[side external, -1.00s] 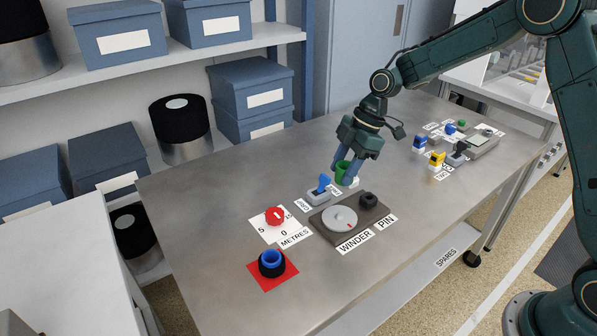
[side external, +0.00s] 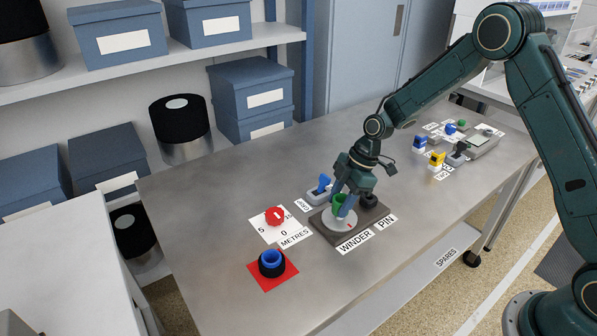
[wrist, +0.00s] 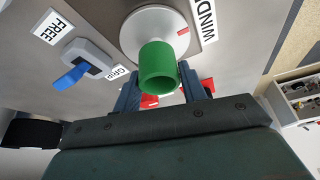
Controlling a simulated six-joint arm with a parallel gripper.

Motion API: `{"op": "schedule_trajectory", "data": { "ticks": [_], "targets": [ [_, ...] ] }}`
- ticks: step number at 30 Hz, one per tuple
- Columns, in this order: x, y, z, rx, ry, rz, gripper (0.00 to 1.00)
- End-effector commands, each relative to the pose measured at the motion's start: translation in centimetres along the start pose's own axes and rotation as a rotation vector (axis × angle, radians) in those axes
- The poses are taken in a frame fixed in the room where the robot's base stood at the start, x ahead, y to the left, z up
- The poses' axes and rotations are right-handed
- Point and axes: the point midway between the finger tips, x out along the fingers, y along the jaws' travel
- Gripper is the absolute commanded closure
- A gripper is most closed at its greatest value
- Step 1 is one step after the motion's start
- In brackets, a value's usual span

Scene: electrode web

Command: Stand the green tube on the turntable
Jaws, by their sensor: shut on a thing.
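The green tube (side external: 339,203) is between the fingers of my gripper (side external: 344,205), which is shut on it. The turntable is a light grey disc (side external: 340,222) with a red mark, set in the dark winder base (side external: 322,229). The tube is upright over the disc in the side view. In the wrist view the green tube (wrist: 158,65) shows its open end towards the camera, with the turntable disc (wrist: 150,22) behind it and a blue finger on each side. I cannot tell whether the tube's lower end touches the disc.
A grey lever switch with a blue handle (side external: 321,186) stands just behind the winder base. A red dial (side external: 275,216) on a white card and a black-and-blue ring on a red square (side external: 271,263) lie to the left. A black knob (side external: 368,200) is close on the right.

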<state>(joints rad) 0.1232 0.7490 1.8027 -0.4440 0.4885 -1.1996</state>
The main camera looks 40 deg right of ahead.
Motion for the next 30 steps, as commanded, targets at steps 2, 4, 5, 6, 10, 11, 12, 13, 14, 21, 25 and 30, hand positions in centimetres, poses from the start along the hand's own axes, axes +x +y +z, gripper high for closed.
{"op": "schedule_trajectory", "data": {
  "ticks": [2, 4, 5, 6, 10, 11, 12, 13, 14, 21, 25, 30],
  "targets": [
    [0.9, -0.1, 0.4, 0.000, -0.001, -0.003, 0.80],
    [1.3, -0.1, 0.6, 0.000, 0.000, -0.001, 0.80],
    [1.5, -0.1, 0.6, 0.000, -0.001, -0.001, 0.80],
    [1.6, -0.1, 0.7, 0.000, -0.001, -0.001, 0.80],
    [1.6, 0.0, 0.7, 0.000, -0.001, 0.000, 0.80],
    [1.6, 0.0, 0.7, 0.000, -0.001, 0.000, 0.80],
    [1.5, 0.0, 0.7, 0.000, -0.001, 0.000, 0.80],
    [1.5, 0.0, 0.7, 0.000, -0.001, 0.000, 0.80],
    [1.6, 0.0, 0.7, 0.000, -0.001, 0.000, 0.80],
    [1.8, 0.0, 0.8, 0.000, -0.001, 0.000, 0.43],
    [1.8, 0.0, 0.8, 0.000, -0.001, 0.000, 0.37],
    [1.8, 0.0, 0.8, 0.000, -0.001, 0.000, 0.37]
  ]
}}
